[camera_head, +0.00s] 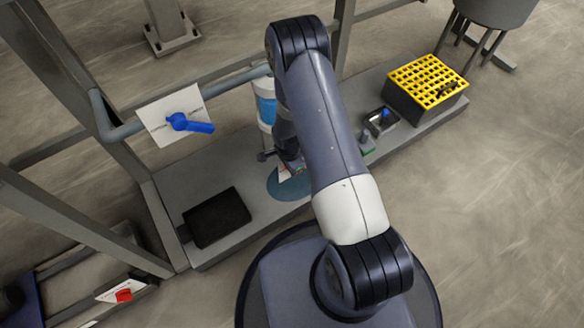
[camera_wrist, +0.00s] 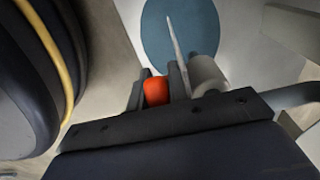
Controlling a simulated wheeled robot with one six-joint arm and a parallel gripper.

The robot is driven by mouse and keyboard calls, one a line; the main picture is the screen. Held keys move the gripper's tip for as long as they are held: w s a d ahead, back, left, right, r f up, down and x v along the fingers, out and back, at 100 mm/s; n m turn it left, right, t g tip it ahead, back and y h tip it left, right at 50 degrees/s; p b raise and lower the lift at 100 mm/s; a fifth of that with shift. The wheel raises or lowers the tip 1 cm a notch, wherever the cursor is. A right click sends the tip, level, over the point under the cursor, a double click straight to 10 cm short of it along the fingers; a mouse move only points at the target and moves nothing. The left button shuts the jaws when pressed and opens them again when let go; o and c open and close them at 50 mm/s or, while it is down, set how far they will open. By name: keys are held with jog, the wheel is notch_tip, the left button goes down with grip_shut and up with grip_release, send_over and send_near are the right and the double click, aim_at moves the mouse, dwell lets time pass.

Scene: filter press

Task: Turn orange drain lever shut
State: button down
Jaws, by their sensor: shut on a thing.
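The orange lever (camera_wrist: 156,92) shows in the wrist view as a short rounded orange piece between the two dark fingers of my gripper (camera_wrist: 160,80). My gripper is shut on it. A pale grey cylinder (camera_wrist: 207,75) and a thin pale edge (camera_wrist: 175,40) are just to its right. The rest of the lever and the valve body are hidden by the fingers. In the head view my gripper (camera_head: 288,163) is low over the platform beside a small white plate, mostly covered by my arm. The orange lever cannot be made out there.
A blue lever (camera_head: 190,123) on a white plate sits on the pipe at left. A red handle (camera_head: 124,295) is at lower left. A blue disc (camera_head: 284,190), black tray (camera_head: 216,217) and yellow-topped crate (camera_head: 428,82) are on the platform (camera_head: 180,185). Frame posts stand at left.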

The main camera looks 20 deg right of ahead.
jog(key=shift+a+f+h+b, duration=0.2)
jog(key=shift+h+b, duration=0.3)
jog(key=shift+b, duration=0.55)
jog(key=c, duration=1.3)
grip_release()
jog(key=r+p, duration=0.1)
jog(key=r, duration=0.2)
jog(key=a+r+p, duration=0.1)
jog(key=r, duration=0.3)
jog(key=r+p, duration=0.1)
jog(key=r, duration=0.2)
jog(key=shift+s+a+r+p, duration=0.3)
jog(key=shift+a+r+p, duration=0.05)
jog(key=shift+f, duration=0.2)
